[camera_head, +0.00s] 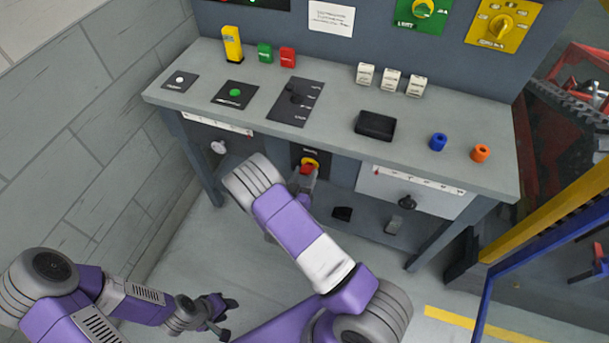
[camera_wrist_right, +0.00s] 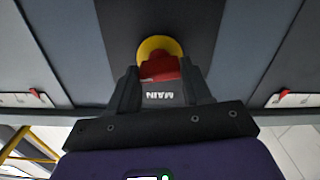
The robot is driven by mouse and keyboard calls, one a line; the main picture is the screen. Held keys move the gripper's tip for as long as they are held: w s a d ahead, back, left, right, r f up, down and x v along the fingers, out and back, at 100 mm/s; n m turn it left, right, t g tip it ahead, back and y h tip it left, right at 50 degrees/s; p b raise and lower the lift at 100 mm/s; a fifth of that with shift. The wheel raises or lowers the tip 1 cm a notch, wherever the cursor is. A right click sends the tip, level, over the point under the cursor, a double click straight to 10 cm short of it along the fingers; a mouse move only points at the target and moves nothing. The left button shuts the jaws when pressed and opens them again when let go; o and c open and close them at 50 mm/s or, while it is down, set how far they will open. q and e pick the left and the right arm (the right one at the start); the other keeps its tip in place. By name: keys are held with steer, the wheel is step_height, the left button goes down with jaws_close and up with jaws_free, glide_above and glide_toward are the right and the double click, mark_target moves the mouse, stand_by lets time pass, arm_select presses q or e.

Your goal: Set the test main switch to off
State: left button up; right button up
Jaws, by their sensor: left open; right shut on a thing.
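The main switch is a red handle (camera_head: 307,168) on a yellow round plate (camera_head: 313,159), on a dark panel under the middle of the bench's front edge. In the right wrist view the red handle (camera_wrist_right: 160,68) stands before the yellow plate (camera_wrist_right: 158,46), with an upside-down "MAIN" label below it. My right gripper (camera_head: 304,175) is at the switch; in the wrist view its fingers (camera_wrist_right: 163,84) are on both sides of the handle, shut on it. The handle's exact angle is partly hidden. My left gripper (camera_head: 228,315) is open and empty, low at the left, away from the bench.
The grey bench top (camera_head: 225,65) carries buttons, coloured blocks, a black tray (camera_head: 375,125) and blue and orange cylinders. A grey block wall (camera_head: 90,120) bounds the left. A yellow-and-blue frame (camera_head: 540,235) stands at right.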

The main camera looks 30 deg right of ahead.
steer(key=n, duration=0.3)
steer(key=shift+n, duration=0.4)
steer(key=n+p, duration=0.1)
steer(key=n, duration=0.3)
steer(key=shift+n, duration=0.3)
steer(key=n, duration=0.4)
steer(key=shift+f+n, duration=0.1)
steer(key=shift+n, duration=1.5)
steer(key=o, duration=1.1)
steer(key=shift+c, duration=0.2)
